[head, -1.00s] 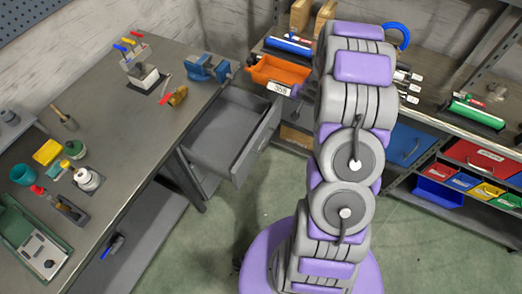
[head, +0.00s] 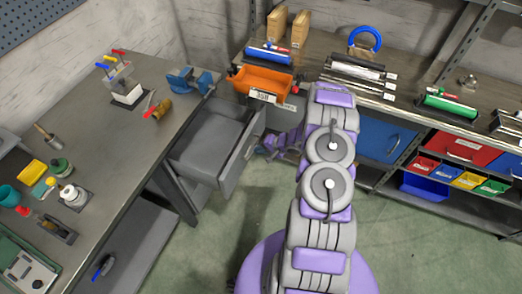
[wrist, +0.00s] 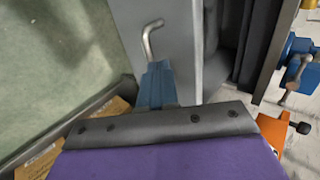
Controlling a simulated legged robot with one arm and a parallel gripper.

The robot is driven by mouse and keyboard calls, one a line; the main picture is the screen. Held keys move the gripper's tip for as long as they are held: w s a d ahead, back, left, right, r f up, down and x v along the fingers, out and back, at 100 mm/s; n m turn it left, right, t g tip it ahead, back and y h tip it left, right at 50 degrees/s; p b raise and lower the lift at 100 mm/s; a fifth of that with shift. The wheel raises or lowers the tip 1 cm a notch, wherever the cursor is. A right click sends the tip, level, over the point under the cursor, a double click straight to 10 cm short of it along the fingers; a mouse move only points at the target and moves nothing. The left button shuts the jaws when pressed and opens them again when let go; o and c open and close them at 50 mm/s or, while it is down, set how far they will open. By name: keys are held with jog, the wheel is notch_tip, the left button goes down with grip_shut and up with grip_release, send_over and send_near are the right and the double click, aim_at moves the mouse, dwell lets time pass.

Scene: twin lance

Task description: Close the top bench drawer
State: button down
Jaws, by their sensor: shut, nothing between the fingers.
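The top bench drawer (head: 208,132) is a grey box pulled out from the end of the left bench. Its front panel (head: 241,160) faces right, towards my arm. In the wrist view the grey front panel (wrist: 182,35) fills the upper middle, with a bent metal handle (wrist: 151,40) on it. My gripper (wrist: 156,72) shows there as blue fingers, shut and empty, with the tips just below the handle in the picture. I cannot tell whether they touch the panel. In the head view my gripper (head: 264,149) is just right of the drawer front, partly hidden by my arm.
A blue vise (head: 190,80) sits on the bench (head: 110,150) above the drawer. An orange bin (head: 262,80) stands at the edge of the back shelf unit, close to my arm. Green floor (head: 215,230) is clear in front of the bench.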

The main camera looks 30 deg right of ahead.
jog(key=b+x, duration=0.1)
jog(key=x, duration=0.5)
jog(key=shift+w+a+f, duration=0.15)
jog(key=shift+w+a, duration=0.05)
jog(key=shift+a, duration=0.05)
